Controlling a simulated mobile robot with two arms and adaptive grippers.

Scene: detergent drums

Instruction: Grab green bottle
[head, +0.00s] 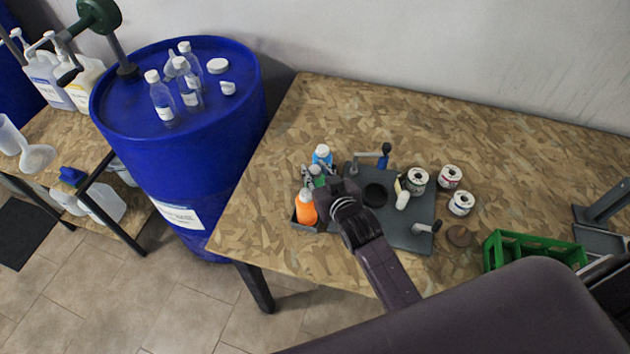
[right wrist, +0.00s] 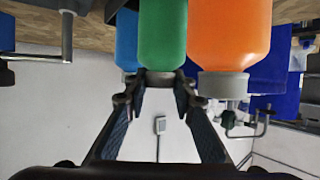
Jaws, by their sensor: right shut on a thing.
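The green bottle (head: 317,176) stands between a blue bottle (head: 322,155) and an orange bottle (head: 306,207) in a small dark tray (head: 297,221) on the chipboard table. My right gripper (head: 325,181) reaches it from the right and partly hides it. In the right wrist view the picture is upside down; the green bottle (right wrist: 162,35) fills the top middle, with the orange bottle (right wrist: 228,35) and blue bottle (right wrist: 126,40) beside it. The fingertips of my right gripper (right wrist: 160,82) are shut on the green bottle's neck. My left gripper does not show.
A grey plate (head: 405,228) with a crank lies right of the bottles, with several small tins (head: 461,203) near it. A green crate (head: 535,249) stands farther right. A blue drum (head: 185,150) bearing clear bottles stands left. The table's back is clear.

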